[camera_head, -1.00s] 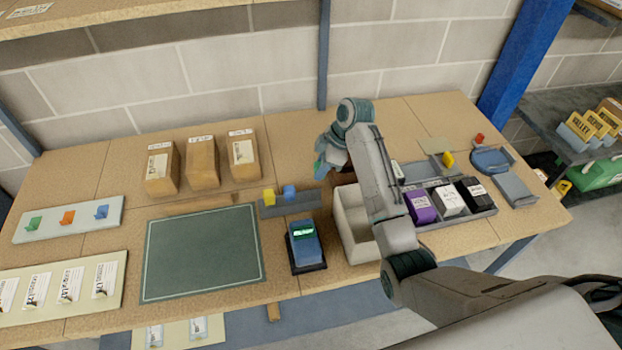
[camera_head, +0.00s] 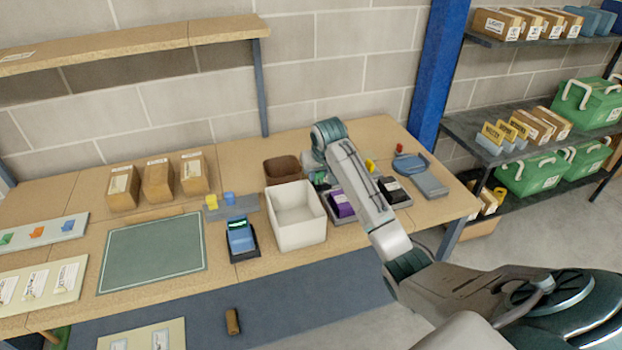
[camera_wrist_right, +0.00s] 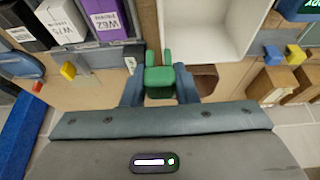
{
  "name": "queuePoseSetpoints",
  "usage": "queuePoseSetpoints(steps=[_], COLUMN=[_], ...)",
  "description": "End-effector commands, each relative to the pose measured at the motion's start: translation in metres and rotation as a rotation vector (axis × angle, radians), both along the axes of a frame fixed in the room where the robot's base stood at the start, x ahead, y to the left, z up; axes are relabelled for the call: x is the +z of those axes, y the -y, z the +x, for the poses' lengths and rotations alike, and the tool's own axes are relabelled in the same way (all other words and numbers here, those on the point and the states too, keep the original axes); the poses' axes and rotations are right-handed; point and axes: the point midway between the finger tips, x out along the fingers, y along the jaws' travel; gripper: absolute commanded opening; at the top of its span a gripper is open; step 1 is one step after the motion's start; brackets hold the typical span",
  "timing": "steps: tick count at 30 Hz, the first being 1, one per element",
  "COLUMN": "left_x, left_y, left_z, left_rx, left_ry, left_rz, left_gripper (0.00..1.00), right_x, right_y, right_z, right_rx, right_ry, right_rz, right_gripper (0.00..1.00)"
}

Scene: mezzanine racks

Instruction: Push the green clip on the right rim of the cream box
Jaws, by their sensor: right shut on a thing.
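The cream box (camera_head: 297,236) stands upright and open on the table; it also shows at the top of the wrist view (camera_wrist_right: 208,50). My right gripper (camera_head: 320,182) is at the box's back right corner. In the wrist view its fingers (camera_wrist_right: 160,92) are shut on the green clip (camera_wrist_right: 158,79). The clip's two prongs point toward the end of the box's side rim and look close to it or over it. I cannot tell how far the clip sits on the rim. My left gripper is not in view.
A brown bin (camera_head: 282,171) stands behind the box. A rack with purple (camera_head: 341,204) and black (camera_head: 392,190) packs is close on the right. A blue scanner-like device (camera_head: 241,238) stands left of the box. The green mat (camera_head: 152,253) is clear.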

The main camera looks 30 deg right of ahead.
Motion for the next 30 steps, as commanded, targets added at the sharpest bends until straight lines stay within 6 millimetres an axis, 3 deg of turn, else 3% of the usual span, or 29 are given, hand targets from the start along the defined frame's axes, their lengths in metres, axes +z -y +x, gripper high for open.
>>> queuePoseSetpoints(steps=[9, 15, 21, 30], left_x=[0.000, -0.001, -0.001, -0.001], left_y=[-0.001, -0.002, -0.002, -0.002], left_z=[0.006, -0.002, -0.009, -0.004], left_rx=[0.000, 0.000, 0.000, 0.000], left_ry=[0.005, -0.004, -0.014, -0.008], left_rz=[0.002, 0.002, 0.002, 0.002], left_gripper=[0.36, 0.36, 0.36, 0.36], right_x=[-0.028, -0.044, -0.052, -0.053], right_y=[-0.001, -0.001, -0.001, -0.001], right_z=[0.000, 0.000, 0.000, 0.000], right_rx=[0.002, 0.002, 0.003, 0.004], right_ry=[-0.003, -0.003, -0.001, -0.001], right_rz=[0.001, 0.001, 0.000, 0.001], right_gripper=[0.05, 0.05, 0.05, 0.05])
